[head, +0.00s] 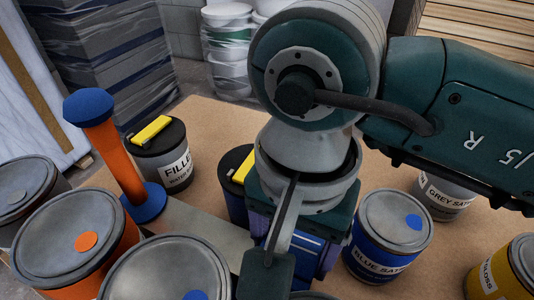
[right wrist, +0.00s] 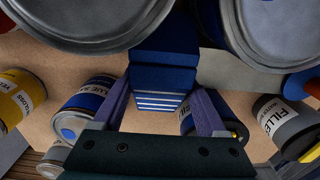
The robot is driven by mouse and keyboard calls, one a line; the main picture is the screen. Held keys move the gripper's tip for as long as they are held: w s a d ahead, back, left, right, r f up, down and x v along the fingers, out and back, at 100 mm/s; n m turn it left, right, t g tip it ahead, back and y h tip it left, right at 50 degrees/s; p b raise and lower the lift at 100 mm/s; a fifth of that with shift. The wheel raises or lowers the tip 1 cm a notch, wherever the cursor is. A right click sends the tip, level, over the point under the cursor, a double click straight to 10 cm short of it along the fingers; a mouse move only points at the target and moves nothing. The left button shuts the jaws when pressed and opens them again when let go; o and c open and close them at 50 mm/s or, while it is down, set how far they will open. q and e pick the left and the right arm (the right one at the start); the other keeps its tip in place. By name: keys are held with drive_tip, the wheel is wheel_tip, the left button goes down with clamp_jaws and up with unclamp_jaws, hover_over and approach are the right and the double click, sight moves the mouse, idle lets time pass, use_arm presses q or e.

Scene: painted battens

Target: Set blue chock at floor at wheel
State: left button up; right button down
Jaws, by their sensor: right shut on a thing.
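The blue chock (right wrist: 164,62), a dark blue block with pale stripes on its near face, shows in the right wrist view. My right gripper (right wrist: 163,100) is shut on it, with a purple finger at each side. In the head view my right gripper (head: 300,250) is low in the middle, among the cans, and its own parts largely hide the chock. The gap between chock and board cannot be judged. No wheel can be made out. My left gripper is not in view.
Cans crowd around: a blue satin can (head: 390,235) at right, a filler can (head: 163,155) at left, and large grey-lidded cans in front. An orange post (head: 125,165) with blue cap and base stands left. Bare brown board (head: 205,115) shows behind.

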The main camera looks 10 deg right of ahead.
drive_tip(key=shift+f+b, duration=0.65)
drive_tip(key=shift+f, duration=1.35)
drive_tip(key=shift+w, duration=0.1)
drive_tip(key=shift+f, duration=0.2)
unclamp_jaws()
drive_tip(key=shift+r, duration=0.15)
